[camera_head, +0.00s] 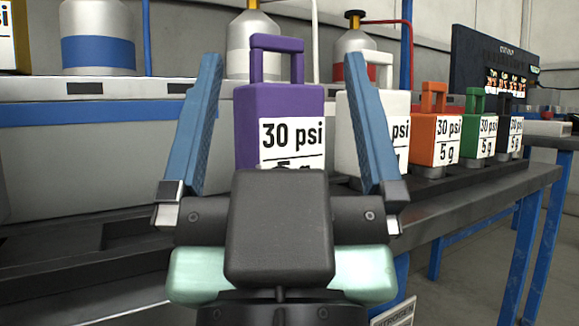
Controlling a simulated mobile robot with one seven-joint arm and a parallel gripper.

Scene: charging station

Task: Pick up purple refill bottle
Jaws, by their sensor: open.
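The purple refill bottle (245,104) stands upright in the middle of the camera_head view. It has a block-shaped body, a purple loop handle on top and a white label reading "30 psi". My gripper (280,75) is open, with one blue finger to the left of the bottle and the other to its right. The fingers show in front of the bottle, and I cannot tell how near they are in depth. Nothing is held. The gripper's dark body hides the bottle's lower part and base.
A white bottle (349,150) stands close on the right, partly behind the right finger. Gas cylinders (98,40) stand behind. Left of the purple bottle the bench front is free of bottles.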

